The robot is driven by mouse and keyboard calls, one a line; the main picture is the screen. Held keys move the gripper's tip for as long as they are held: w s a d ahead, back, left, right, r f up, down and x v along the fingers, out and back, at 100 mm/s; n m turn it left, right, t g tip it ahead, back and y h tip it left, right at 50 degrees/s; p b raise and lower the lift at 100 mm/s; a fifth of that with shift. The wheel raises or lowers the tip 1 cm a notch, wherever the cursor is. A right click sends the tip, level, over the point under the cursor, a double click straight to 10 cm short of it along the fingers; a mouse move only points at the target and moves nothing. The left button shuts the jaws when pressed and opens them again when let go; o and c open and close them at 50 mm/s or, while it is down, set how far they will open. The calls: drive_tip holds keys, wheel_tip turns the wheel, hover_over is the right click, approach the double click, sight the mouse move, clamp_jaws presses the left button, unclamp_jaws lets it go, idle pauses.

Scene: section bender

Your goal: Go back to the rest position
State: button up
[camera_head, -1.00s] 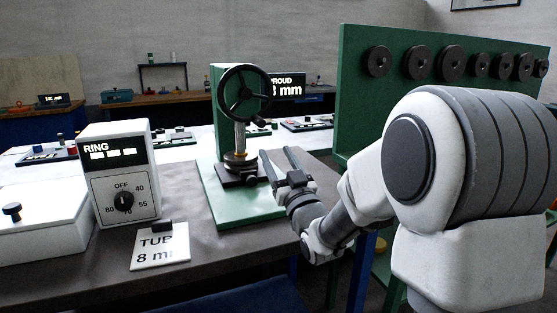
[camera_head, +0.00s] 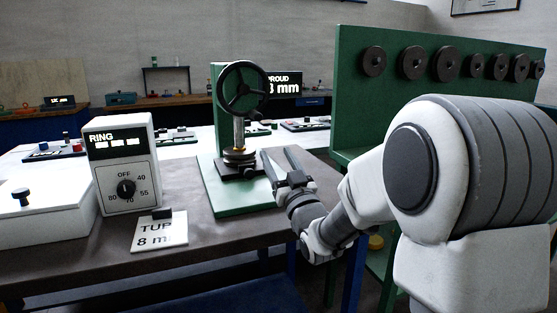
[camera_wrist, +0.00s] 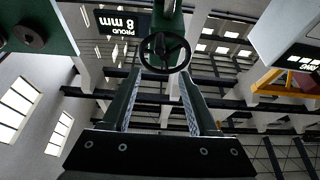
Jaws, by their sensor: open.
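My gripper (camera_head: 281,162) is open and empty. In the head view it is raised in front of the green press (camera_head: 230,203), close to its right side, with its fingers pointing up. The press has a black handwheel (camera_head: 243,88) on a vertical screw above a green base plate. In the wrist view the two fingers (camera_wrist: 160,98) stand apart with nothing between them. The handwheel shows just beyond the fingertips in the wrist view (camera_wrist: 164,52). Whether a finger touches the press cannot be told.
A RING control box (camera_head: 122,165) with a dial, a white box (camera_head: 40,215) with a black knob and a TUB 8 mm card (camera_head: 160,232) stand left on the dark table. A green board (camera_head: 450,95) with several black discs rises at right. A display (camera_head: 285,85) stands behind.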

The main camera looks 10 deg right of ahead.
idle(0.3)
drive_tip(key=s+d+f+m+g+h, duration=0.15)
drive_tip(key=s+f+g, duration=0.3)
drive_tip(key=s, duration=0.65)
drive_tip(key=s+f+g+h, duration=0.2)
drive_tip(key=s+f+g, duration=0.3)
drive_tip(key=s, duration=0.7)
drive_tip(key=s+d+f+m+g+h, duration=0.1)
drive_tip(key=s+f+g, duration=0.2)
drive_tip(key=s+g, duration=0.6)
wheel_tip(320, 180, up, 24)
drive_tip(key=s+t+p, duration=0.2)
drive_tip(key=p, duration=2.1)
drive_tip(key=shift+s+a+f, duration=0.15)
drive_tip(key=shift+f, duration=0.1)
